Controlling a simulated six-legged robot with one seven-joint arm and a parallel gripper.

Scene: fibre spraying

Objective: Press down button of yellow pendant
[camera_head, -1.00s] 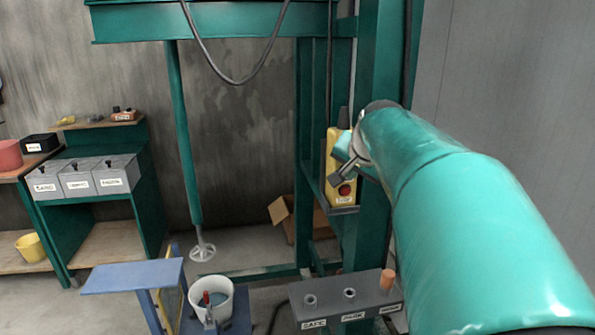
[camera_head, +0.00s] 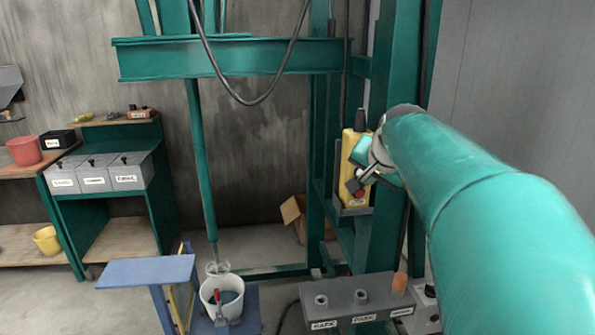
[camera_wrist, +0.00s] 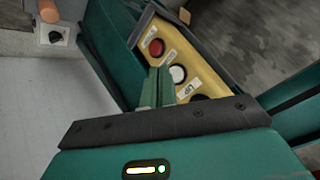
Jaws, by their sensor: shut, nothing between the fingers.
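The yellow pendant (camera_head: 352,145) is upright on the green column in the head view, its lower front partly hidden by my gripper (camera_head: 361,181). In the wrist view the pendant (camera_wrist: 185,50) shows a red button (camera_wrist: 155,47), a white button (camera_wrist: 178,73) and a label reading UP (camera_wrist: 188,90). The label between the red and white buttons is too small to read surely. My gripper (camera_wrist: 160,84) is shut and empty, its tips over the pendant's face beside the white button. I cannot tell whether they touch it.
A green crossbeam (camera_head: 230,60) carries a vertical pole with a round end (camera_head: 217,268) at a white bucket (camera_head: 232,302). Benches are at left.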

